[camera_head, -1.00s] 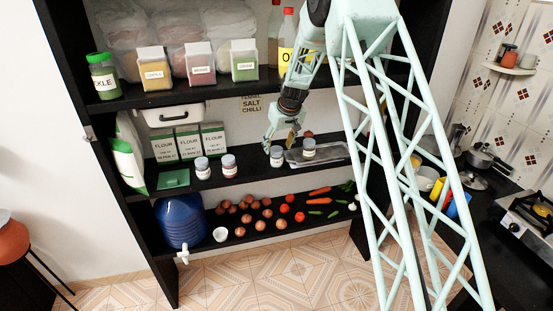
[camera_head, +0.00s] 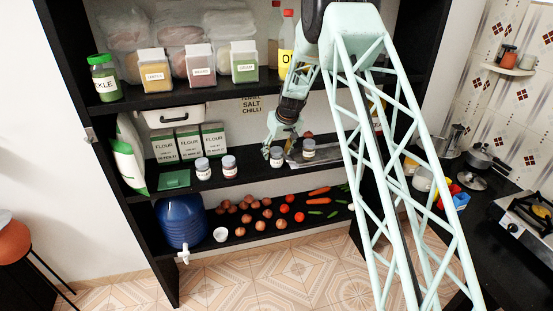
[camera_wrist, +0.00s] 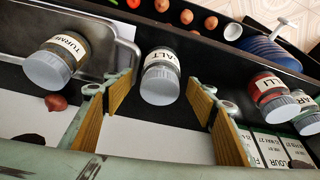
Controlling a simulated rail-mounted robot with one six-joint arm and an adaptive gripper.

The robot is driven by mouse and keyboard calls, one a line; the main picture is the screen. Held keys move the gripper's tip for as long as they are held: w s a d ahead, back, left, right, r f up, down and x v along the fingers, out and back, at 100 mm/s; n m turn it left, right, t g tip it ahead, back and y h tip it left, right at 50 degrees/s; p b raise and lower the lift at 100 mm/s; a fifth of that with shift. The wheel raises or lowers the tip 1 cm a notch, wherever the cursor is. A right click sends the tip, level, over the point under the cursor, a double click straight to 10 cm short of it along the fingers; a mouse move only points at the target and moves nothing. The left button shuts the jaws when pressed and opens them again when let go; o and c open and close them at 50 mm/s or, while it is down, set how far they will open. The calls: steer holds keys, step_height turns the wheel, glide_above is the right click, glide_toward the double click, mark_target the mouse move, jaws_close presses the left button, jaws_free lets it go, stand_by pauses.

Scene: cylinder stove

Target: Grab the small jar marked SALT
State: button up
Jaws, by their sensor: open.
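The small SALT jar (camera_wrist: 161,78) has a grey lid and a white label, and stands on the middle shelf. In the wrist view it appears between my gripper's two fingers (camera_wrist: 160,90), with clear space on both sides. In the head view the jar (camera_head: 277,157) is just below my gripper (camera_head: 274,144). My gripper is open and empty, its tan-padded fingers spread wide. No contact with the jar shows. Part of the fingers is hard to make out in the head view.
The CHILLI jar (camera_wrist: 271,96) and another jar (camera_wrist: 306,112) stand on the other side. Flour boxes (camera_head: 188,143) are farther left.

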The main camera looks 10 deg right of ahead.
steer(key=shift+w+f, duration=0.2)
steer(key=shift+f, duration=0.3)
steer(key=shift+c, duration=0.6)
steer(key=c, duration=0.9)
steer(key=shift+r, duration=0.15)
